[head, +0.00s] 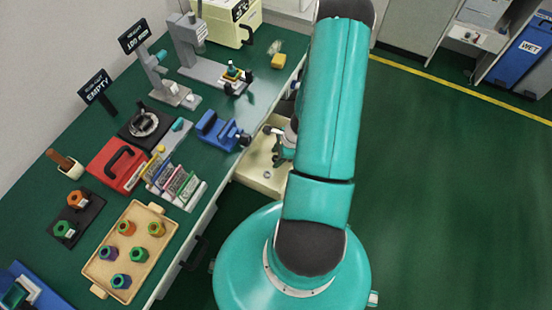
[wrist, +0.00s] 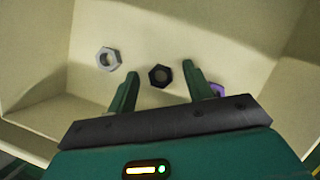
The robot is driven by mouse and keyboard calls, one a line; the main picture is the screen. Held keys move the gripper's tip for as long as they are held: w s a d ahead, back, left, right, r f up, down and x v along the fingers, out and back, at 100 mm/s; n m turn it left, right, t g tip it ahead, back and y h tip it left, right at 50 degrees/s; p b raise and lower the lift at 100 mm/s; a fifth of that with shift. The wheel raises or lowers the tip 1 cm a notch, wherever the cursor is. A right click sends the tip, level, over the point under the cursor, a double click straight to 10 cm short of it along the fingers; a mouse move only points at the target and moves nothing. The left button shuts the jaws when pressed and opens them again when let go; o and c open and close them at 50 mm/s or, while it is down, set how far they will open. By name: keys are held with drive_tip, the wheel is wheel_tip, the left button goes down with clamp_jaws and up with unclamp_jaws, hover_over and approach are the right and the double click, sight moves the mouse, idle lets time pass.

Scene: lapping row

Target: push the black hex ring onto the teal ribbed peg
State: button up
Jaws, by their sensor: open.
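The black hex ring (wrist: 153,77) lies flat on the floor of a cream drawer in the wrist view. My gripper (wrist: 160,69) is open, with its two green fingers on either side of the ring. I see a gap on both sides, and I cannot tell the fingers' height above the floor. In the head view my gripper is down at the cream drawer (head: 258,180), mostly hidden by my arm; the ring cannot be made out there. A small teal upright piece (head: 232,68) on a grey fixture at the bench's back may be the ribbed peg; its ribs are too small to see.
A grey hex nut (wrist: 108,59) lies left of the ring, and a purple piece (wrist: 216,90) is partly hidden beside the right finger. Drawer walls enclose the fingers. On the bench stand a blue vise (head: 215,129), a red box (head: 115,164) and a wooden tray (head: 142,213).

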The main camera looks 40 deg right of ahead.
drive_tip(key=c, duration=1.1)
drive_tip(key=shift+o, duration=0.2)
